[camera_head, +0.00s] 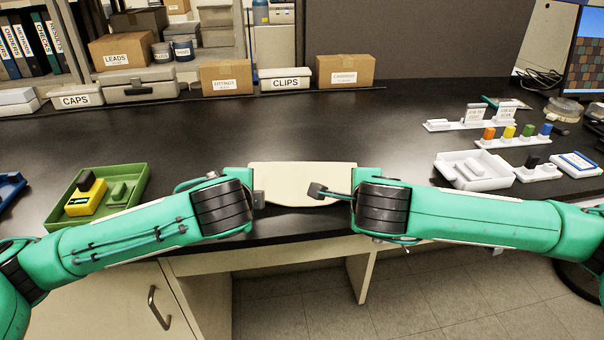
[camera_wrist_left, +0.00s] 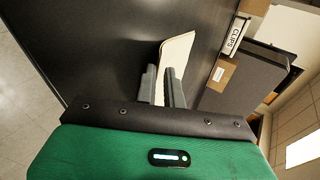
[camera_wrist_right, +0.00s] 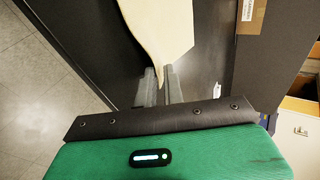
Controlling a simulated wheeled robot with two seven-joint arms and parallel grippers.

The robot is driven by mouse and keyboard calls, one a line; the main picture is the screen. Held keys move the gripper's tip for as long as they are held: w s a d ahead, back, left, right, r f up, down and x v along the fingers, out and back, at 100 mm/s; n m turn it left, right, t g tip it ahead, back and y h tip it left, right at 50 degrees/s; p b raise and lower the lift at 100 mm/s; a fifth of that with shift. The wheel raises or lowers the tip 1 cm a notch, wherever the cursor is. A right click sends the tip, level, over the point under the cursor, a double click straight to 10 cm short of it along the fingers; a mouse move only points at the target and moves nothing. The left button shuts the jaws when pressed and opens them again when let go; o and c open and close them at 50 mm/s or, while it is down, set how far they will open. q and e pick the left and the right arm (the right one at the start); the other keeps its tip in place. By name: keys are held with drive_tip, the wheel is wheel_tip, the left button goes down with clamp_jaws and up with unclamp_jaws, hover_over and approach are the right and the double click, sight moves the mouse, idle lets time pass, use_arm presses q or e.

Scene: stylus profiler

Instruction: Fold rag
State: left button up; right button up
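The rag (camera_head: 303,176) is a flat cream cloth near the table's front edge, between my two hands. Its front edge curves and a dark shadow lies under it. My left gripper (camera_head: 259,199) is at its left front side. In the left wrist view the fingers (camera_wrist_left: 163,88) are close together with the rag (camera_wrist_left: 178,52) between them. My right gripper (camera_head: 318,190) is at its right front part. In the right wrist view the rag (camera_wrist_right: 158,25) narrows to a point between the close-set fingers (camera_wrist_right: 160,88). The exact contact is partly hidden.
A green tray (camera_head: 128,176) with a yellow item stands left. A white tray (camera_head: 452,172) and a rack of coloured pieces (camera_head: 512,141) stand right. Boxes, including the CLIPS box (camera_head: 286,79), line the back. The black table (camera_head: 300,125) behind the rag is clear.

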use_arm(q)
drive_tip(key=o, duration=0.6)
use_arm(e)
drive_tip(key=o, duration=0.6)
use_arm(q)
drive_tip(key=s+r, duration=0.2)
drive_tip(key=r, duration=0.1)
drive_tip(key=s+r, duration=0.2)
drive_tip(key=r, duration=0.1)
drive_tip(key=s+r, duration=0.2)
drive_tip(key=r, duration=0.1)
use_arm(e)
drive_tip(key=s+r, duration=0.2)
drive_tip(key=r, duration=0.1)
drive_tip(key=s+r, duration=0.2)
drive_tip(key=r, duration=0.1)
drive_tip(key=s+r, duration=0.2)
drive_tip(key=r, duration=0.1)
